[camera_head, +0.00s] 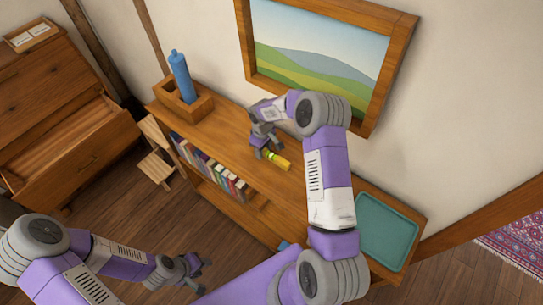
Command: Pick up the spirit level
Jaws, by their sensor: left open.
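A small yellow bar, which looks like the spirit level (278,160), lies on top of the wooden bookcase (228,128). My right gripper (267,150) points down right at its upper left end, and its fingers hide part of that end. I cannot tell whether the fingers are closed on the bar or only beside it. My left gripper (205,275) is open and empty, low over the floor in front of the bookcase and far from the bar.
A wooden box with a blue bottle (180,75) stands on the bookcase's left end. A teal tray (386,232) lies on its right end. Books (210,170) fill a shelf below. A framed picture (320,55) hangs behind. A stool (155,165) and a drawer cabinet (60,120) stand left.

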